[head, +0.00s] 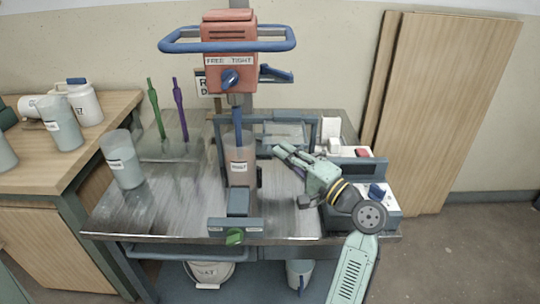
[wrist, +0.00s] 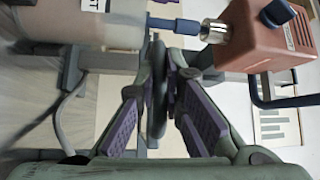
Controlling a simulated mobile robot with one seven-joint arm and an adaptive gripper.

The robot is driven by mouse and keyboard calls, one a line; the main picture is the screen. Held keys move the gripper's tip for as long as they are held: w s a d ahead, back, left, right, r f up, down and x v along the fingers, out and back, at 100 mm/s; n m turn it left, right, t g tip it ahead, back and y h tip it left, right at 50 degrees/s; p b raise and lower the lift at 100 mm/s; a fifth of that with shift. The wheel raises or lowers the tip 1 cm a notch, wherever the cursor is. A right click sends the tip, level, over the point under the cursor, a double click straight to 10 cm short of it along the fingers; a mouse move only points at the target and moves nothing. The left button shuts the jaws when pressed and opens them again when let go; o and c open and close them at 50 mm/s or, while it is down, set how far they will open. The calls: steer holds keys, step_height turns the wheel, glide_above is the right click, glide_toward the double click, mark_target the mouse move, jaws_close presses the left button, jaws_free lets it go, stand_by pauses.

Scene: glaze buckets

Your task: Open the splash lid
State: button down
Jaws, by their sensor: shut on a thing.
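The splash lid (head: 312,128) appears as a blue-grey frame around the back of the clear bucket (head: 241,153), under the mixer. My gripper (head: 279,151) reaches in from the right, just right of the bucket. In the wrist view my gripper (wrist: 160,85) has its purple-padded fingers closed around a dark grey bar (wrist: 157,92), which looks like part of the lid. The bucket (wrist: 85,20) and the mixer shaft (wrist: 172,24) lie just beyond the fingers. The exact contact is partly hidden by the fingers.
The red mixer head (head: 231,60) with its blue ring handle (head: 180,44) hangs above the bucket. A control box (head: 376,196) stands at the bench's right. A clear container (head: 122,160) stands at left; the metal bench top (head: 180,205) at front left is clear.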

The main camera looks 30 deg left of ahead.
steer(key=c, duration=1.7)
jaws_free()
steer(key=v, duration=1.2)
steer(key=shift+d+f, duration=0.1)
